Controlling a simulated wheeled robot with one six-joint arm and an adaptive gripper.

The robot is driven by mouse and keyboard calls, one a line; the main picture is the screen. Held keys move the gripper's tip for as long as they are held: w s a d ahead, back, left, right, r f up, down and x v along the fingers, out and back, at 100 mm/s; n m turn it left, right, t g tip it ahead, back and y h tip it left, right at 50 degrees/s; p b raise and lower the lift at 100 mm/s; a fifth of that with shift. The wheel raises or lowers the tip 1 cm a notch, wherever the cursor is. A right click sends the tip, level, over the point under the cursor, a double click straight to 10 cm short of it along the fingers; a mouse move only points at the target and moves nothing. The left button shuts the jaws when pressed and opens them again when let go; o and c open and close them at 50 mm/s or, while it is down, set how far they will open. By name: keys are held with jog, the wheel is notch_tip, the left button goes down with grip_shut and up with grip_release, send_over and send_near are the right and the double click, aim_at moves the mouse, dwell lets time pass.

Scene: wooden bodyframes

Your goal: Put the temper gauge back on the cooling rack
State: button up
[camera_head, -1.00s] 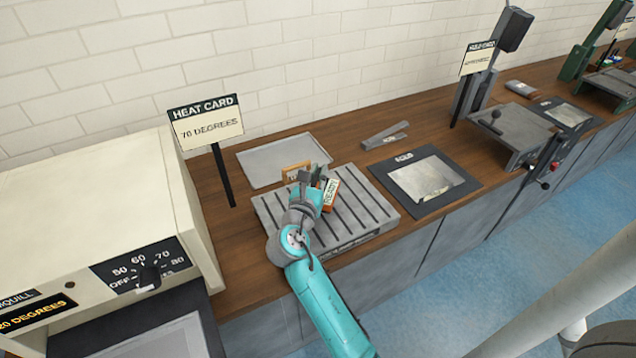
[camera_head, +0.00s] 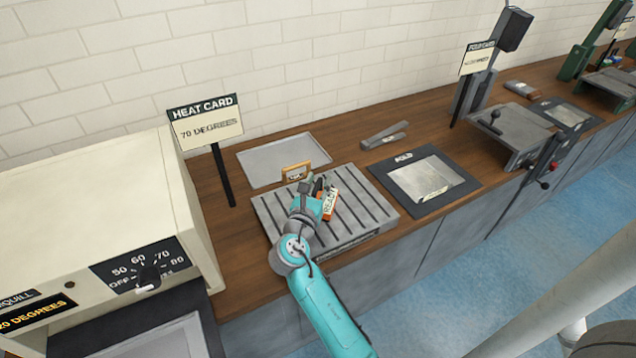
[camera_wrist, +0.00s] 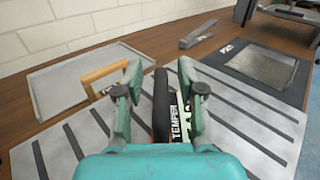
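The temper gauge (camera_head: 328,204) is an orange and black device with a white label, at the middle of the slotted grey cooling rack (camera_head: 358,220). In the wrist view the gauge (camera_wrist: 166,106) shows its black end and the word TEMPER, between my fingers. My gripper (camera_wrist: 160,78) is open, with one finger on each side of the gauge and a visible gap on the left side. In the head view my gripper (camera_head: 314,186) is low over the rack. The gauge appears to rest on the rack, but its underside is hidden.
A wooden-handled piece (camera_head: 296,171) stands at the rack's back edge, before a flat grey tray (camera_head: 262,165). A black-framed FOLD plate (camera_head: 405,203) lies right of the rack, with a grey bar (camera_head: 384,136) behind. The HEAT CARD sign (camera_head: 206,122) and cream oven (camera_head: 90,215) are left.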

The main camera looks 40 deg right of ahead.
jog(key=shift+a+r, duration=0.1)
jog(key=shift+r, duration=0.05)
jog(key=v, duration=1.1)
jog(key=shift+s+a, duration=0.3)
jog(key=shift+s, duration=0.1)
